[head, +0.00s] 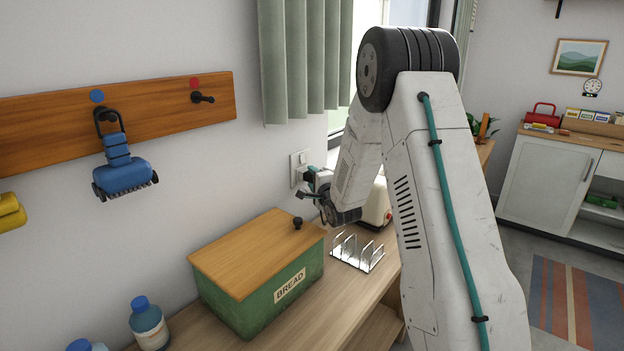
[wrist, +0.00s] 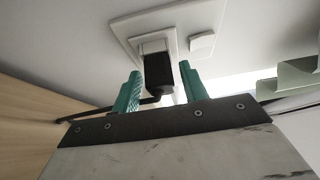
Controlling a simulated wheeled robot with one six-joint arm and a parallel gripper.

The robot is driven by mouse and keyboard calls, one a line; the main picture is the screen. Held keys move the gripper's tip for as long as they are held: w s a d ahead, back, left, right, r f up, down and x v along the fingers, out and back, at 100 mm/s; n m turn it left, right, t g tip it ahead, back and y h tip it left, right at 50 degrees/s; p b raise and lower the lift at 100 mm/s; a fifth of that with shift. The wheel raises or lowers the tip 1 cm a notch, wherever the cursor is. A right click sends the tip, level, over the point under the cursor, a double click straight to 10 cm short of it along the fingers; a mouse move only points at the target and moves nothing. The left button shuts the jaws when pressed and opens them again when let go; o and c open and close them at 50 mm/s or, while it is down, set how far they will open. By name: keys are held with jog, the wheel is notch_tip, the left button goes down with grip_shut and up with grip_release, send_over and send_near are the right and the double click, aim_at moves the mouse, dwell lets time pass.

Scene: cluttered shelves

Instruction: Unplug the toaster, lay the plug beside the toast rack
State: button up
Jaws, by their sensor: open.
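The black plug (wrist: 158,76) sits in the white wall socket (wrist: 196,24) in the wrist view, its dark cord running off to the left. My gripper (wrist: 160,92) is open, with one teal finger on each side of the plug. I cannot tell whether either finger touches it. In the head view my gripper (head: 308,184) is at the wall, just below the socket plate (head: 301,160). The cream toaster (head: 377,205) stands on the counter, mostly hidden behind my arm. The metal toast rack (head: 357,252) stands in front of it on the counter.
A green bread bin (head: 262,295) with a wooden lid stands left of the toast rack. A bottle (head: 149,325) is at the near left. A blue brush-like tool (head: 124,175) hangs from the wooden wall rail (head: 50,125). Bare counter (head: 335,300) lies in front of the rack.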

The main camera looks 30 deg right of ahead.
jog(key=c, duration=0.9)
jog(key=shift+s, duration=0.15)
jog(key=shift+s+d, duration=0.3)
jog(key=shift+s, duration=0.5)
jog(key=shift+s+d, duration=0.3)
jog(key=shift+s, duration=0.45)
jog(key=shift+s+d, duration=0.3)
jog(key=shift+s, duration=0.5)
